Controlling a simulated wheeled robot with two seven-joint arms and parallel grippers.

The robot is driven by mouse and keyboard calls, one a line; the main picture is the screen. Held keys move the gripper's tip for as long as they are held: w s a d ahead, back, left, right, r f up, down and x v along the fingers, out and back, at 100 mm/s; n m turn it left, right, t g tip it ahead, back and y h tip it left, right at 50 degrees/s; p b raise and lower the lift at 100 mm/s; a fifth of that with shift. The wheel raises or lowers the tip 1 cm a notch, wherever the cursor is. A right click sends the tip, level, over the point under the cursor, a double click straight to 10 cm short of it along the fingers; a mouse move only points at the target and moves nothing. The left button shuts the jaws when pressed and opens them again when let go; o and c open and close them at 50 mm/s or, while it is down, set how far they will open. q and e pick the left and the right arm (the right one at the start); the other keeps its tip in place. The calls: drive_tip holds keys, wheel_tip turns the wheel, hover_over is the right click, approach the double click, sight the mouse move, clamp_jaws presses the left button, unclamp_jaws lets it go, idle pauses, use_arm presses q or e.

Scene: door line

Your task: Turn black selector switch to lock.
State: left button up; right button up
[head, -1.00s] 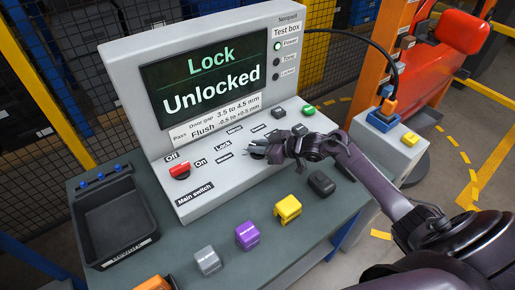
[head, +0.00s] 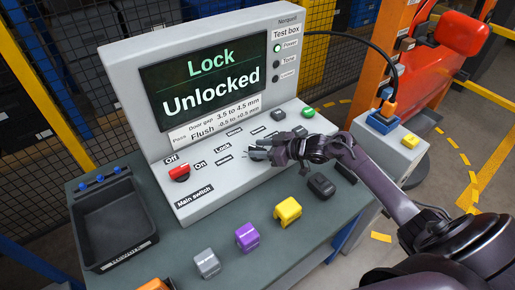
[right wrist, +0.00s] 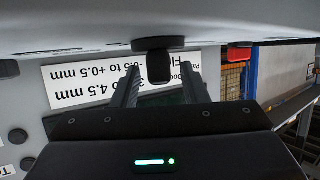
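The black selector switch (right wrist: 159,66) shows in the right wrist view as a dark knob on a round base, on the pale panel of the test box. My right gripper (right wrist: 160,76) is open, with one finger on each side of the knob and visible gaps between. In the head view my right gripper (head: 252,154) is at the panel beside the Lock label (head: 222,147), and it largely hides the switch. The screen (head: 205,80) reads "Lock" and "Unlocked". My left gripper is not in view.
A red main switch (head: 179,173) sits left on the panel. A green button (head: 308,112) is at the far right. Grey, purple and yellow blocks (head: 288,211) stand along the bench front. A black tray (head: 112,225) is at left.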

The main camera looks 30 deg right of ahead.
drive_tip(key=b+v, duration=0.1)
drive_tip(key=v, duration=0.5)
drive_tip(key=shift+s+d+r, duration=0.15)
drive_tip(key=shift+s+d, duration=0.05)
drive_tip(key=shift+s, duration=0.05)
